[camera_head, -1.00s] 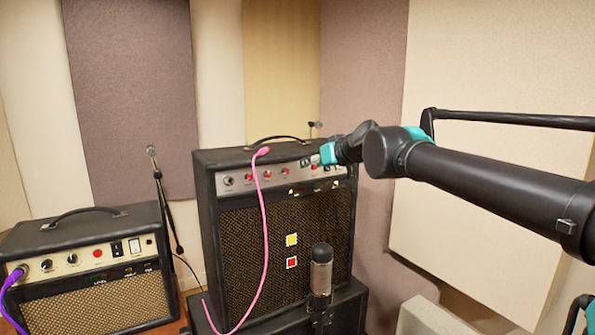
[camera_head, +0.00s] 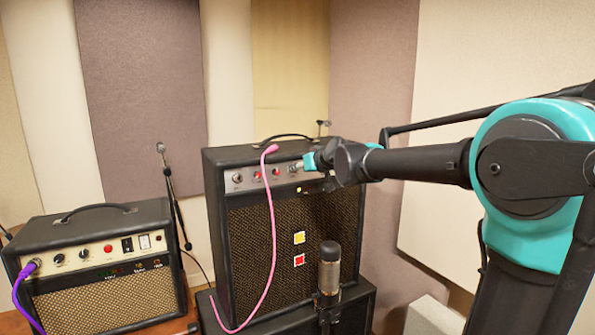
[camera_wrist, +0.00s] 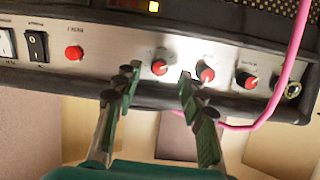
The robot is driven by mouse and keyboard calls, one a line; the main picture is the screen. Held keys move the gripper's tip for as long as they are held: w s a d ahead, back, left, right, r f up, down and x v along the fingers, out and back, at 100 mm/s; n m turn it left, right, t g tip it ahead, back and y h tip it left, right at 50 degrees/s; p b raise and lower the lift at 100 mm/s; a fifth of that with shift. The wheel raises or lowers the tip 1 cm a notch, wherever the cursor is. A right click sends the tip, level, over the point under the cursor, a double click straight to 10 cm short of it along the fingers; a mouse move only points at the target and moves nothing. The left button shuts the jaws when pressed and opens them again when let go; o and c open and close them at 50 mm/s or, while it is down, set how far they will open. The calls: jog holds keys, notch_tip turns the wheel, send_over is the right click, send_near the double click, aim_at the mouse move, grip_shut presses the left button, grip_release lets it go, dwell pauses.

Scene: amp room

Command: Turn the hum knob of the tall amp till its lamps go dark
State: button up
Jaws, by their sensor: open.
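The tall amp (camera_head: 290,215) stands on a black cabinet, its silver control panel (camera_head: 265,175) along the top front. In the wrist view the panel appears upside down, with a row of red-capped knobs. My gripper (camera_wrist: 159,75) is open, one finger on each side of a red-capped knob (camera_wrist: 159,67); I cannot tell whether they touch it. Another knob (camera_wrist: 205,74) sits just right of the right finger. The labels are too small to read, so I cannot tell which is the hum knob. A lit yellow lamp (camera_wrist: 153,6) shows; my gripper (camera_head: 304,164) and arm hide part of the panel.
A pink cable (camera_head: 272,230) hangs down the amp front and crosses the panel's right end in the wrist view. A microphone (camera_head: 329,268) stands before the amp. A smaller amp (camera_head: 100,265) with a purple cable (camera_head: 22,290) is at left.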

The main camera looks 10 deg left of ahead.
jog(key=shift+x, duration=1.3)
grip_shut()
